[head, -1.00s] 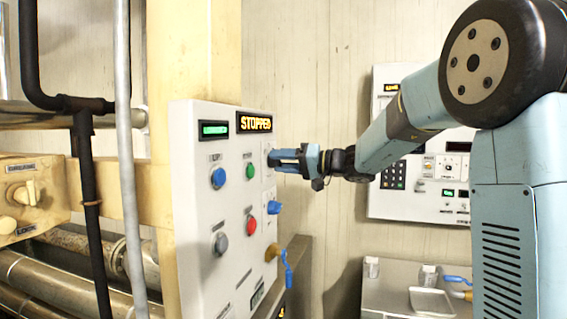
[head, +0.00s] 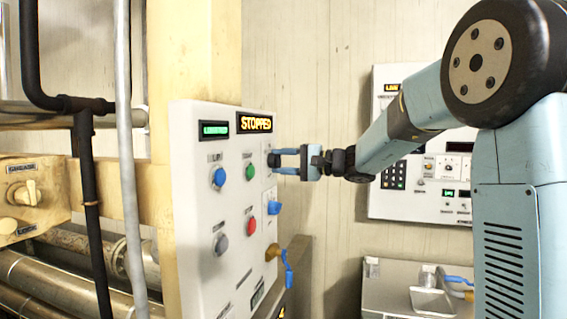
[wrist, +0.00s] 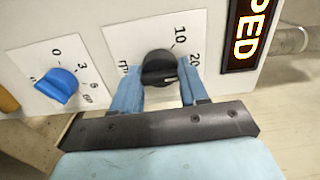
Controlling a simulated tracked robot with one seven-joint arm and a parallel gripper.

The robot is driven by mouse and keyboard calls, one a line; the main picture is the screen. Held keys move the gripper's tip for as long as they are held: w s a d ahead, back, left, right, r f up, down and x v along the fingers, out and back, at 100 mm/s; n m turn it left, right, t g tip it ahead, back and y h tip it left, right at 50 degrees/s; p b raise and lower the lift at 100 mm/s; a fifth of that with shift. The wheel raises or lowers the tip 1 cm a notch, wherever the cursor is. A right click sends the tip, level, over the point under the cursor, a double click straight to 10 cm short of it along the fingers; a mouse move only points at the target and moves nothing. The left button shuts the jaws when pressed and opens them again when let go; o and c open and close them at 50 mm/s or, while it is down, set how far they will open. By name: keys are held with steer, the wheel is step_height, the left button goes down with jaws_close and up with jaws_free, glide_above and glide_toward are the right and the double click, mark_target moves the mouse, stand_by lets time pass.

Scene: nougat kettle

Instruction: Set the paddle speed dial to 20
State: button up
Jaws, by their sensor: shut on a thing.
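The paddle speed dial is a black knob (wrist: 158,66) on a white plate in the wrist view. The printed numbers 10 and 20 stand above and to the right of it, and more lettering to its left is partly hidden. A short pale mark shows on the knob's lower right side; I cannot tell exactly which value it points to. My gripper (wrist: 160,85) has its two blue fingers on either side of the knob, shut on it. In the head view my gripper (head: 274,161) reaches the panel's right side from the right, below the display.
The white control panel (head: 200,280) carries an orange STOPPED display (head: 255,123), blue, green and red buttons, and a blue knob (wrist: 62,83) beside the dial. A yellow-brown valve with blue handle (head: 288,270) sticks out below. A second panel (head: 400,205) is behind my arm.

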steer(key=shift+f, duration=0.15)
stand_by(0.3)
steer(key=o, duration=1.1)
steer(key=shift+c, duration=0.2)
steer(key=v, duration=1.3)
steer(key=shift+d, duration=0.35)
steer(key=s+a+f+n+g+h, duration=0.15)
steer(key=s+f+h, duration=0.25)
steer(key=s, duration=0.4)
steer(key=s+a+f+g+h, duration=0.1)
steer(key=s+f+g+h, duration=0.15)
steer(key=s+f, duration=0.45)
steer(key=s+d+f+n+t+h, duration=0.1)
steer(key=s+d+f+h, duration=0.1)
steer(key=s+d+h, duration=0.3)
steer(key=s+d+f+n+t+h, duration=0.1)
steer(key=s+d+f+t+h, duration=0.1)
steer(key=s+d+h, duration=0.3)
steer(key=s+f, duration=0.1)
steer(key=s, duration=0.3)
steer(key=shift+s+d+f, duration=0.3)
steer(key=shift+s+d, duration=0.1)
